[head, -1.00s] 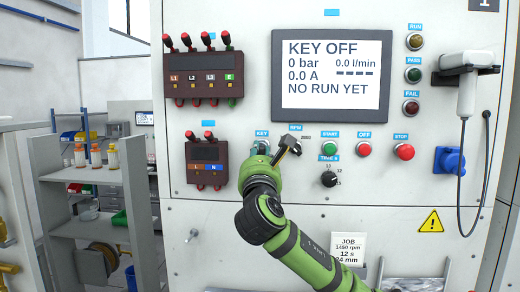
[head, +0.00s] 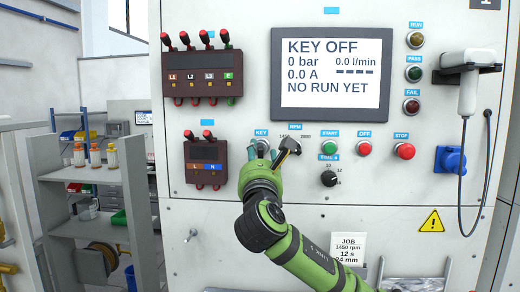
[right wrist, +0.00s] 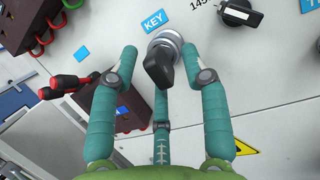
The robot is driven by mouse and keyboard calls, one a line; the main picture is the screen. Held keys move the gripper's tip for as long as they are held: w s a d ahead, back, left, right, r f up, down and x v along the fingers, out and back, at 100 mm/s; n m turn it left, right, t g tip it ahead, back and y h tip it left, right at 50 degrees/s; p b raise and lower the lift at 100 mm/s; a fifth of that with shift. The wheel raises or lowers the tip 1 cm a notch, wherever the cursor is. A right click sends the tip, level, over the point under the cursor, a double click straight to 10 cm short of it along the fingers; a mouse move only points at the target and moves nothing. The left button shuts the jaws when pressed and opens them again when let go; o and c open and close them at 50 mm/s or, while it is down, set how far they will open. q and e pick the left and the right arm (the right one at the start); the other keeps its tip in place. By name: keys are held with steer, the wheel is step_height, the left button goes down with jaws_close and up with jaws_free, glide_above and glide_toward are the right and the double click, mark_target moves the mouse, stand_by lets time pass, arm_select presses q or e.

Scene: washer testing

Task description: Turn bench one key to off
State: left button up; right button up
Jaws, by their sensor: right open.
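The bench key is a black key in a round silver lock (right wrist: 160,66), beside the blue KEY label (right wrist: 153,21) in the right wrist view. In the head view the key switch (head: 262,146) is partly hidden by my gripper. My right gripper (head: 263,155) is in front of it. In the right wrist view my right gripper (right wrist: 159,58) is open, with a teal finger on each side of the key and a third finger below it. I see no grip on the key. The display (head: 330,75) reads KEY OFF and NO RUN YET. My left gripper is out of view.
Right of the key are the black RPM selector (head: 289,146), green START button (head: 329,147), red OFF button (head: 364,148), red STOP button (head: 403,151) and a timer knob (head: 328,178). A brown terminal box (head: 206,165) sits close on the left.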

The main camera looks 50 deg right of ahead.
steer(key=v, duration=1)
steer(key=shift+s+a, duration=0.2)
steer(key=shift+a, duration=0.05)
